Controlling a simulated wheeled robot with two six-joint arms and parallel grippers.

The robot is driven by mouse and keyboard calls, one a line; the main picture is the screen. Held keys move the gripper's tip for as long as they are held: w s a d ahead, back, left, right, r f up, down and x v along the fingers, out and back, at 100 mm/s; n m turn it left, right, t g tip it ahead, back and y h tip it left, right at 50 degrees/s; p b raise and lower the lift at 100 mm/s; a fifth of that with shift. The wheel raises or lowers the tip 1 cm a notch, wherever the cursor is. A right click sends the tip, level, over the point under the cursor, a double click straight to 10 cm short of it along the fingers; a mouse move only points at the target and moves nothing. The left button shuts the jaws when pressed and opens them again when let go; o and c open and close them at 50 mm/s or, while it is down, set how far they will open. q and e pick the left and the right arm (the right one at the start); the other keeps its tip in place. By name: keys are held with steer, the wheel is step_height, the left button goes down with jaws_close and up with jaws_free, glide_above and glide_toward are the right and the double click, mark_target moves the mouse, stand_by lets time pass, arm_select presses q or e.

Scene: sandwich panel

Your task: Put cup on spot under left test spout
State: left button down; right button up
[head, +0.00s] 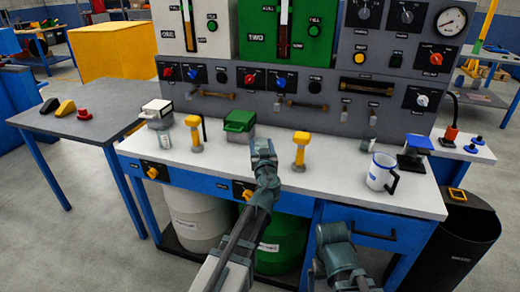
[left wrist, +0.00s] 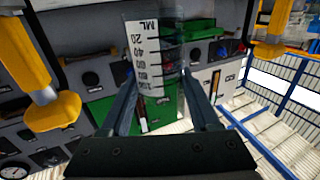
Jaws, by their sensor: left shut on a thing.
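My left gripper (head: 262,150) is above the white bench top, between the green-lidded box and the right yellow-topped post. It is shut on a clear cup with a black ML scale, seen between the fingers in the left wrist view (left wrist: 150,60); in the head view the cup is hard to make out. Two small grey spouts hang from the panel's lower right: a left one (head: 345,111) and a right one (head: 373,118). I cannot clearly make out a marked spot beneath them. Only part of my right arm shows at the bottom; its gripper is not visible.
The yellow-topped posts (head: 193,134) (head: 300,152) rise from the bench top (head: 330,178). A white mug with a blue rim (head: 380,173) stands at the right, beside a blue-topped device (head: 413,152). The green-lidded box (head: 239,124) is behind my left gripper.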

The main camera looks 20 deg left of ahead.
mark_target(262, 142)
arm_select(q)
steer(key=x, duration=0.3)
steer(key=shift+w+d+f, duration=0.15)
steer(key=shift+d, duration=0.05)
steer(key=f+b, duration=0.3)
steer(key=shift+s, duration=0.3)
steer(key=shift+f+b, duration=0.1)
steer(key=shift+b, duration=0.2)
steer(key=shift+f, duration=0.15)
steer(key=shift+c, duration=0.6)
jaws_free()
